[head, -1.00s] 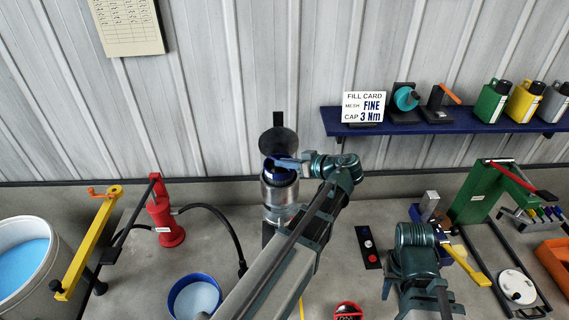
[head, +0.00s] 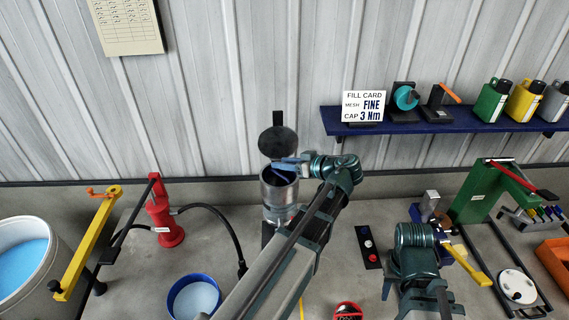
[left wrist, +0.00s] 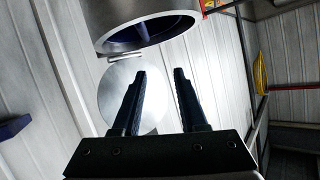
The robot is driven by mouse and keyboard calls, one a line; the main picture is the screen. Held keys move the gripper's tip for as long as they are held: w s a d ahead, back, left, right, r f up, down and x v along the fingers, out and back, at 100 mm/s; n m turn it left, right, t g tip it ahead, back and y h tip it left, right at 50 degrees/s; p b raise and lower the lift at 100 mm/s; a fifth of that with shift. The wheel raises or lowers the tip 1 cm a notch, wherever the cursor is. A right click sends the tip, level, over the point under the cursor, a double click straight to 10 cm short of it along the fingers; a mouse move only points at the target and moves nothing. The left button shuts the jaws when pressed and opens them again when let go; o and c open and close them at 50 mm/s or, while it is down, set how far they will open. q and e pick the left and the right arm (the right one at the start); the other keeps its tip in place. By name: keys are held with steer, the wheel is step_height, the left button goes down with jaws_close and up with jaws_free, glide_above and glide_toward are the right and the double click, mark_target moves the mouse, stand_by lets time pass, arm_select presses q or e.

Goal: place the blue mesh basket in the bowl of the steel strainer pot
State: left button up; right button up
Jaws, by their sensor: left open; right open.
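The steel strainer pot (head: 280,202) stands upright near the back wall, its dark round lid (head: 278,142) raised behind it. The blue mesh basket (left wrist: 146,29) is inside the pot's bowl; the left wrist view shows a dark blue part of it within the rim. In the head view it is mostly hidden by the pot wall and my gripper. My left gripper (head: 284,166) is open at the pot's mouth; its spread, empty fingers (left wrist: 158,85) also show in the left wrist view, apart from the basket. My right gripper (head: 441,234) is open at the right, partly hidden by its wrist.
A red pump (head: 163,220) with a black hose stands left of the pot, and a blue-rimmed bowl (head: 195,298) sits in front. A green press (head: 478,190) and a yellow lever (head: 470,263) are at right. A blue shelf (head: 440,124) hangs on the wall.

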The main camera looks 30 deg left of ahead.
arm_select(q)
steer(key=r+p+v, duration=0.1)
steer(key=p+v, duration=0.3)
steer(key=v, duration=0.7)
steer(key=s+d+f+m+g+h, duration=0.1)
steer(key=s+d+f+m+h, duration=0.5)
steer(key=s+d+m, duration=0.1)
steer(key=s+d+f+m+g+h, duration=0.1)
steer(key=s+d+f+m+h, duration=0.5)
steer(key=d+m, duration=0.4)
steer(key=s+d+f, duration=0.1)
steer(key=s+d, duration=0.1)
steer(key=shift+s+f+g+p, duration=0.25)
steer(key=shift+g+p, duration=0.05)
step_height(320, 180, down, 22)
steer(key=b, duration=2.2)
steer(key=shift+m, duration=0.3)
steer(key=shift+a+f, duration=0.1)
